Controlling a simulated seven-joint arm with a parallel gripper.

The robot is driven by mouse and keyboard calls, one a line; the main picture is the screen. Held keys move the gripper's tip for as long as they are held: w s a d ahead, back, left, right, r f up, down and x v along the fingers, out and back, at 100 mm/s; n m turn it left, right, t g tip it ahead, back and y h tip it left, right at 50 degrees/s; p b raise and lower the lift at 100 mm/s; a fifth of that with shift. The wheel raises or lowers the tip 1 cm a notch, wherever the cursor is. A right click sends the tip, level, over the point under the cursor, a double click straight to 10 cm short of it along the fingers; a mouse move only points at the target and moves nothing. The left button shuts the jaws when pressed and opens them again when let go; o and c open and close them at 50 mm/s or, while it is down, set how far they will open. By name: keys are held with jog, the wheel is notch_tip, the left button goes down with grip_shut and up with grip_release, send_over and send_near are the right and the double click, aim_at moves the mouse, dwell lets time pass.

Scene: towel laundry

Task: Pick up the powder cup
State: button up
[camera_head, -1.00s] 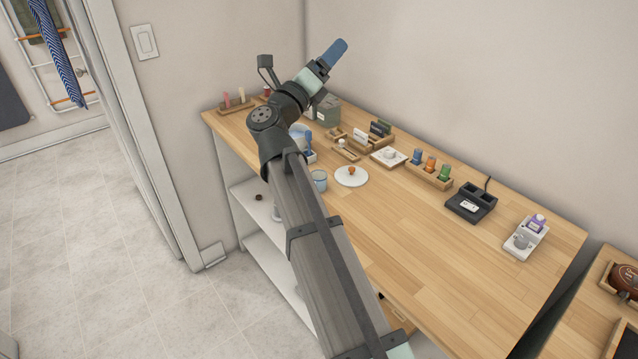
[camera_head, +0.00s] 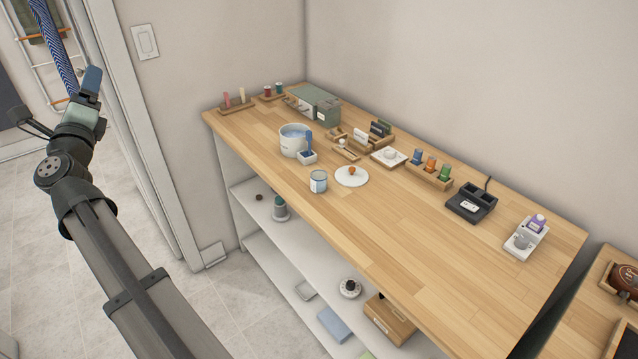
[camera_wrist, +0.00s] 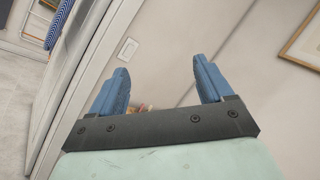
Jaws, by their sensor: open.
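Several cups show in the head view, and I cannot tell for sure which is the powder cup. A small grey-blue cup (camera_head: 319,182) stands upright near the table's front edge. A small whitish cup-like thing (camera_head: 389,153) sits on a white square base at the back. My gripper (camera_head: 92,78) is at the far left, off the table and away from all of them. The wrist view shows its blue fingers (camera_wrist: 160,75) apart and empty.
The wooden table (camera_head: 420,240) has a clear front middle. A white tub (camera_head: 293,140), a white round plate (camera_head: 351,176), a rack of coloured bottles (camera_head: 430,177) and a black device (camera_head: 470,205) stand on it. Shelves are below. A door frame (camera_head: 150,150) is near my arm.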

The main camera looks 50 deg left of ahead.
jog(key=s+a+f+n+g+y, duration=0.2)
jog(key=s+n+g, duration=0.4)
jog(key=n, duration=0.1)
jog(key=n+t+h, duration=0.4)
jog(key=t+h, duration=0.9)
jog(key=h, duration=1.2)
send_near(312, 184)
jog(key=x, duration=0.7)
jog(key=shift+a+r, duration=0.1)
jog(key=shift+r, duration=0.15)
jog(key=shift+f+x, duration=0.2)
jog(key=shift+x, duration=1.15)
jog(key=shift+f+x, duration=0.2)
jog(key=shift+x, duration=1.2)
